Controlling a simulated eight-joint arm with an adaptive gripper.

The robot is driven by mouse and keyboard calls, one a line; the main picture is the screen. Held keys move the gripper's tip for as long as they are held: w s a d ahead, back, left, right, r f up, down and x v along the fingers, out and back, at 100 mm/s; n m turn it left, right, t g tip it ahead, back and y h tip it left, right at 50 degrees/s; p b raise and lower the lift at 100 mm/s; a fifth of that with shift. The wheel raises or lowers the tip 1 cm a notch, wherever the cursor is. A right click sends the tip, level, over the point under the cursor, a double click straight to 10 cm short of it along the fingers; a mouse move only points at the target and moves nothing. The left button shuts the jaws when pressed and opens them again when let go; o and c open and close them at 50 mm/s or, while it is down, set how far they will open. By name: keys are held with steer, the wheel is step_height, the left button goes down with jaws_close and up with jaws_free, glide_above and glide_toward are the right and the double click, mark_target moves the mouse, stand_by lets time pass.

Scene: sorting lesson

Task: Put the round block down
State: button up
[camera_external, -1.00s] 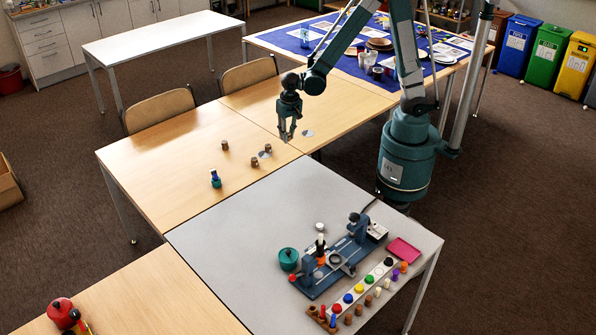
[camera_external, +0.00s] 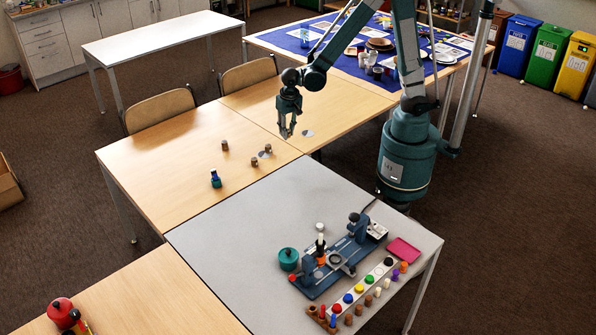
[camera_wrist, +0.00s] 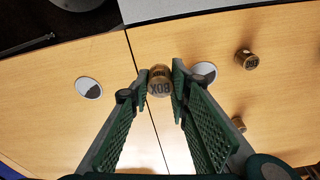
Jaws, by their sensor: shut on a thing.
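In the wrist view a small brown round block (camera_wrist: 159,82) with dark lettering sits between the fingertips of my gripper (camera_wrist: 159,86). My gripper is shut on it, above the wooden tables. In the external view my gripper (camera_external: 287,132) hangs over the seam between two wooden tables, beside a pale disc (camera_external: 307,133); the held block is too small to make out there. In the wrist view one pale disc (camera_wrist: 89,88) lies left of the block and another (camera_wrist: 204,72) lies right, partly behind a finger. Whether the block touches the table cannot be told.
Brown blocks (camera_external: 225,145), (camera_external: 254,162) and (camera_external: 268,148) stand on the left wooden table, near a second disc (camera_external: 265,155). A small blue-green object (camera_external: 216,179) stands near its front. The grey table (camera_external: 220,235) holds a blue device (camera_external: 340,262) and coloured pieces.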

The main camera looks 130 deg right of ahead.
steer(key=w+a, duration=0.3)
steer(key=w, duration=0.7)
steer(key=w+a+r+p, duration=0.1)
steer(key=w+a, duration=0.2)
steer(key=w, duration=0.6)
steer(key=w+a, duration=0.3)
steer(key=w, duration=0.7)
steer(key=w+a, duration=1.9)
steer(key=w, duration=0.2)
steer(key=shift+a+f+n+p, duration=0.25)
steer(key=shift+f+n+p, duration=0.05)
steer(key=shift+f+p, duration=0.1)
steer(key=shift+f+b, duration=0.6)
steer(key=shift+f, duration=2.5)
